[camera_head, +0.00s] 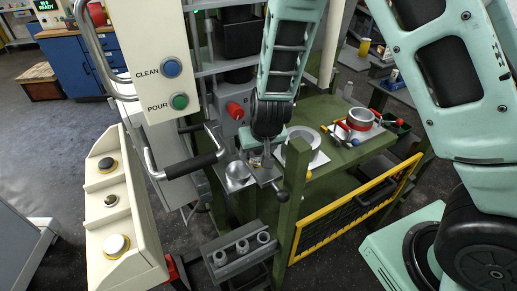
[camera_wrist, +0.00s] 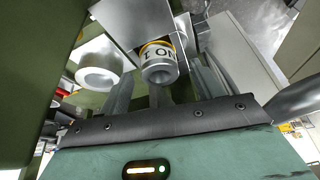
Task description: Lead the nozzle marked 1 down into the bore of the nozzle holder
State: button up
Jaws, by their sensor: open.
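My gripper (camera_wrist: 163,92) is open, its two fingers standing apart in the wrist view. A metal cylinder with an orange band and partly visible black lettering (camera_wrist: 159,62) shows between and just beyond the fingertips. The nozzle holder's bore cannot be made out clearly.
A pale metal ring-shaped part (camera_wrist: 98,65) is left of the fingers. A green post (camera_head: 292,195) with a dark ball-ended lever (camera_head: 281,195) stands close to my gripper. A green table (camera_head: 345,152) carries a pot (camera_head: 361,118). A button console (camera_head: 110,205) is at left.

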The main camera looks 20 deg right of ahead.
jog(key=shift+r, duration=0.1)
jog(key=p+v, duration=0.6)
jog(key=v, duration=1.1)
jog(key=shift+s, duration=0.1)
